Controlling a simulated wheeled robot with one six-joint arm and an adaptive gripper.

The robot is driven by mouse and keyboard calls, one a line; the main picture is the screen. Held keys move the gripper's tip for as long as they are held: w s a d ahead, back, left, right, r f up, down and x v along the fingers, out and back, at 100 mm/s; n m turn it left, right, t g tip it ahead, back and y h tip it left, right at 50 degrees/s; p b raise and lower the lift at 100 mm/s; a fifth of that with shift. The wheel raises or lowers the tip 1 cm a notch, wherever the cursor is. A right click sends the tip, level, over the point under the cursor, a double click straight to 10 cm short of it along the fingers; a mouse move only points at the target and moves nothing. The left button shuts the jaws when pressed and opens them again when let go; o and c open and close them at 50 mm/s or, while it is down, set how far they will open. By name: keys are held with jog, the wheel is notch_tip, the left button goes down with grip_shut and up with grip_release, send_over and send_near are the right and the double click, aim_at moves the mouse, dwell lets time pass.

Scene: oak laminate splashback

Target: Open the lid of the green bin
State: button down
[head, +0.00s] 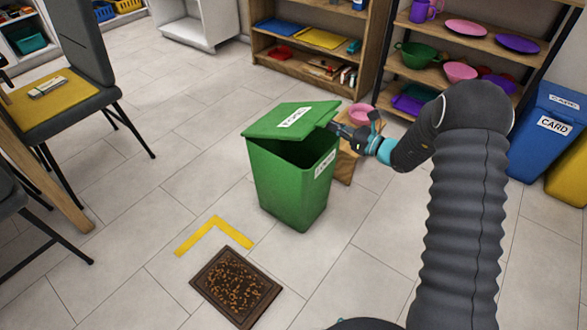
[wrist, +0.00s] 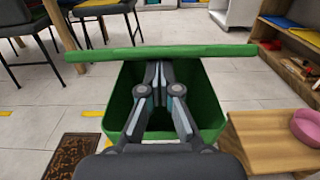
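The green bin (head: 283,188) stands on the tiled floor with a white label on its front. Its lid (head: 275,123), also labelled, is partly raised and tilted, with a dark gap showing above the bin's rim. In the wrist view the lid (wrist: 100,55) is a thin green band across the bin's open mouth (wrist: 205,100). My gripper (head: 338,128) is at the lid's right edge. In the wrist view its fingers (wrist: 158,68) are together, tips at the lid's lower edge. I cannot tell exactly how they touch it.
A small wooden stool (wrist: 265,140) with a pink bowl (wrist: 307,127) stands close beside the bin. A dark patterned mat (head: 237,285) and yellow floor tape (head: 213,235) lie before it. Chairs (head: 75,95) stand left, a blue bin (head: 548,130) right, shelves behind.

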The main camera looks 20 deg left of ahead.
aim_at(330, 118)
jog(key=shift+w+a+r+p, duration=0.1)
jog(key=shift+a+r, duration=0.2)
jog(key=shift+r, duration=0.35)
jog(key=shift+w+a+r+p, duration=0.1)
jog(key=shift+a+r, duration=0.25)
jog(key=shift+r, duration=0.25)
jog(key=shift+w+a+r+p, duration=0.1)
jog(key=shift+a+r, duration=0.2)
jog(key=shift+r, duration=0.35)
jog(key=shift+w+a+r, duration=0.2)
jog(key=shift+a+r, duration=0.35)
jog(key=shift+r, duration=0.25)
jog(key=shift+w+a+r, duration=0.2)
jog(key=shift+a+r, duration=0.4)
jog(key=shift+r, duration=0.2)
jog(key=shift+w+a+r, duration=0.2)
jog(key=shift+a+r, duration=0.35)
jog(key=shift+r, duration=0.25)
jog(key=w+a+r, duration=0.3)
jog(key=a, duration=0.5)
jog(key=w+a+r, duration=0.3)
jog(key=a, duration=0.5)
jog(key=w+a+r, duration=0.3)
jog(key=a, duration=0.6)
jog(key=shift+r, duration=0.3)
jog(key=shift+d, duration=0.1)
